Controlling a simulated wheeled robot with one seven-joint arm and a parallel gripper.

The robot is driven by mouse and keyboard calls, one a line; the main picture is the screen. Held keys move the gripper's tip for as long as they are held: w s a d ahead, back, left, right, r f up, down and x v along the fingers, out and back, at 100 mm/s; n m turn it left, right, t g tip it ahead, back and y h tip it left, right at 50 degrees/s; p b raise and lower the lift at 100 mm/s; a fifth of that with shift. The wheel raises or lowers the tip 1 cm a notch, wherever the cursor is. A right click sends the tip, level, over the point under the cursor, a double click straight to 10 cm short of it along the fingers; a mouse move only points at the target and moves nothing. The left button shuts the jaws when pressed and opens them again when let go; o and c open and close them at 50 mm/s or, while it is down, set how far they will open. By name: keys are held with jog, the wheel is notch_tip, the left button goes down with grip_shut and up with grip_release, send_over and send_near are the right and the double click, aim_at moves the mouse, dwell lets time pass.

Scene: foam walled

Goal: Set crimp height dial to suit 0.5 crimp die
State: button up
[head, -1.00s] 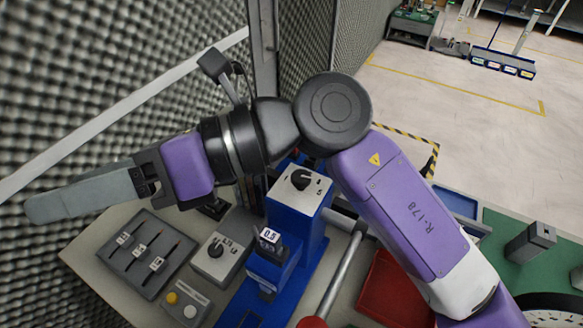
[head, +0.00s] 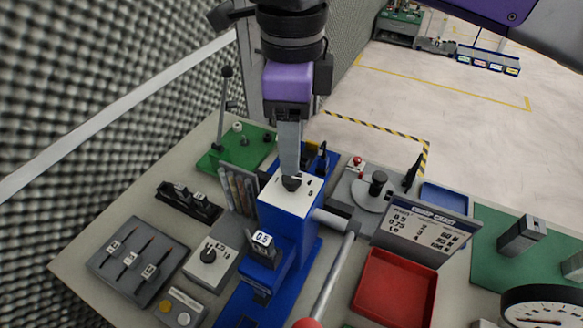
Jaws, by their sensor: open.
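The crimp height dial is a black knob (head: 291,184) on the white numbered plate (head: 306,192) on top of the blue press (head: 288,222). My gripper (head: 290,172) points straight down over it, its fingertips at or just above the knob. The fingers overlap in this view, so the gap and any contact cannot be made out. The knob's pointer is mostly hidden. The crimp die with the label 0.5 (head: 262,239) sits at the front of the press. A chart card (head: 425,232) with rows of figures stands at the right; its text is too small to read surely.
A grey box with another dial (head: 208,256) is left of the press, beside a dark tray of labelled tools (head: 132,260). A foam wall (head: 90,100) bounds the left.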

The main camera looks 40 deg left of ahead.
aim_at(292, 183)
notch_tip(292, 183, down, 7)
jog(key=shift+r+p, duration=0.15)
jog(key=shift+p, duration=0.45)
grip_shut()
